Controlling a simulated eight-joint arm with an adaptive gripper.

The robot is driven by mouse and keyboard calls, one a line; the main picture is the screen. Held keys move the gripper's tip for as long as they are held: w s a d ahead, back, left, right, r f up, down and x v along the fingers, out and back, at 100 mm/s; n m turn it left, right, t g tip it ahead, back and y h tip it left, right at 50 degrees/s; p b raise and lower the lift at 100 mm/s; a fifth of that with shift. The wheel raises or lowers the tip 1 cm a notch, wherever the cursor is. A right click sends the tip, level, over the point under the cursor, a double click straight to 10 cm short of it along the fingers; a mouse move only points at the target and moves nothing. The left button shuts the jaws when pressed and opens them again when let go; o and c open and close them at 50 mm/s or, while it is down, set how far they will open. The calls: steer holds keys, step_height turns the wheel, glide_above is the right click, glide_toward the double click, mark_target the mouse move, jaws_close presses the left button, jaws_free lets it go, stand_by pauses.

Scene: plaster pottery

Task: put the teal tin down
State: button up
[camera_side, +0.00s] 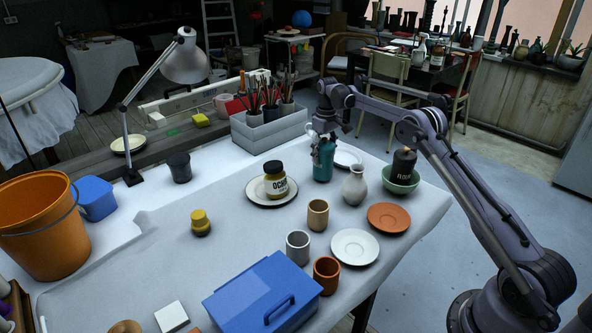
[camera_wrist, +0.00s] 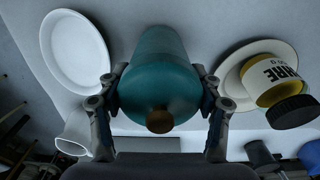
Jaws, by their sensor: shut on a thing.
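The teal tin (camera_side: 322,168) is upright at the far part of the covered table in the side view. In the wrist view the tin (camera_wrist: 160,65) fills the middle, with its brown cap toward me. My gripper (camera_side: 323,146) is around the tin's upper part, and in the wrist view my gripper's fingers (camera_wrist: 162,92) press on it from both sides. The tin's base is at or close to the table surface; I cannot tell whether it touches.
A white plate (camera_side: 347,158) lies just behind the tin. A pale vase (camera_side: 355,186) stands at its right front. An ochre jar (camera_side: 275,183) sits on a saucer (camera_side: 257,196) to its left. A grey box of brushes (camera_side: 262,137) is behind left. Bare table lies in front.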

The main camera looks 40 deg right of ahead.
mark_target(325, 138)
steer(key=shift+f, duration=0.55)
steer(key=o, duration=1.3)
step_height(325, 138, up, 8)
steer(key=shift+f, duration=0.25)
steer(key=s+a+r+t, duration=0.4)
steer(key=s+a+r, duration=0.9)
steer(key=a+r, duration=0.2)
steer(key=s+a+f+t, duration=0.1)
steer(key=s+a+f, duration=0.1)
steer(key=s, duration=0.4)
steer(key=s+a+f+t, duration=0.1)
steer(key=s+a+f, duration=0.2)
steer(key=s, duration=0.4)
steer(key=s+a+f+t, duration=0.1)
steer(key=s+a+f, duration=0.2)
steer(key=s, duration=0.4)
steer(key=shift+a+f, duration=0.15)
steer(key=shift+a, duration=0.1)
